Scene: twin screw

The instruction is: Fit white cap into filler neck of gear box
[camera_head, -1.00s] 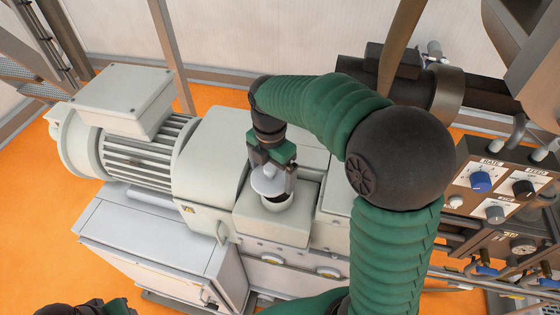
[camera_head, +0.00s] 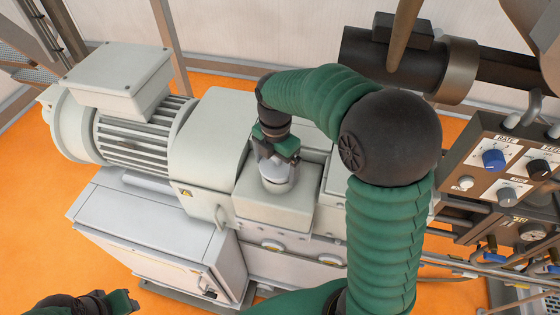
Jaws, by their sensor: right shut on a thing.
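The white cap (camera_head: 275,171) is between the fingers of my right gripper (camera_head: 276,180), which is shut on it. The cap sits upright at the filler neck (camera_head: 277,187) on top of the pale gear box (camera_head: 262,208). The neck's dark opening is covered from view by the cap and fingers. I cannot tell how deep the cap sits in the neck. My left gripper (camera_head: 120,302) shows only in part at the bottom left, far from the gear box, and its jaws cannot be made out.
A pale motor (camera_head: 140,135) with cooling fins stands left of the gear box. A grey cabinet (camera_head: 150,235) is below it. A control panel (camera_head: 508,165) with knobs is at the right. My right arm spans the space between.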

